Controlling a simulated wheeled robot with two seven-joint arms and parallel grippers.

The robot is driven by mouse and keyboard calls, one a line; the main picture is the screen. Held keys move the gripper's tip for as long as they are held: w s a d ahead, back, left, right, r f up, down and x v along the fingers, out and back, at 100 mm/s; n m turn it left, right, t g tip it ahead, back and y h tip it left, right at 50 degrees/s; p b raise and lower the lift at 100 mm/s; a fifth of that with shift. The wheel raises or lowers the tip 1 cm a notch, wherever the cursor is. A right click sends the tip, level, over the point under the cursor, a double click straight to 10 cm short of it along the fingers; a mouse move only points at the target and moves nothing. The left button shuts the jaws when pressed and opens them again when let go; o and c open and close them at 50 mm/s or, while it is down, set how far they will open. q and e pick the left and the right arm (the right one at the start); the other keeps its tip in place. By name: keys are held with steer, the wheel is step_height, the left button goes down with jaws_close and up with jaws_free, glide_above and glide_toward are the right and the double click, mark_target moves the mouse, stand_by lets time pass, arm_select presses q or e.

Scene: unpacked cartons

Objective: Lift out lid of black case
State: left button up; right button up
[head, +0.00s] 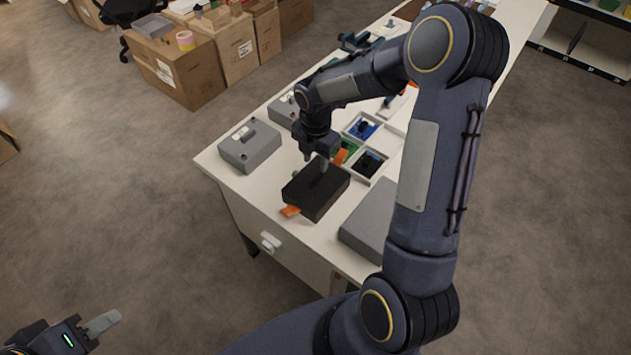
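The black case (318,192) lies flat on the white table (222,162), near its front edge, with its lid on top. An orange tab (290,211) sticks out at its near left end and another orange tab (341,156) at its far end. My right gripper (317,164) points down at the top of the case, with its fingers at the lid. The gripper partly hides the lid's far part, so I cannot tell whether the fingers hold anything. My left gripper (103,323) is low at the bottom left, over the floor and away from the table; its finger gap cannot be made out.
Grey cases (250,146) stand left of the black case, and a larger grey case (374,226) lies to its right, partly behind my arm. Trays with blue, green and black contents (361,127) lie behind. Cardboard boxes (180,72) stand on the floor at the back left.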

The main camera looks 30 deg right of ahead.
mark_target(317, 176)
steer(key=f, duration=0.2)
steer(key=f+p, duration=0.1)
steer(key=f, duration=0.3)
steer(key=shift+s, duration=0.35)
jaws_close()
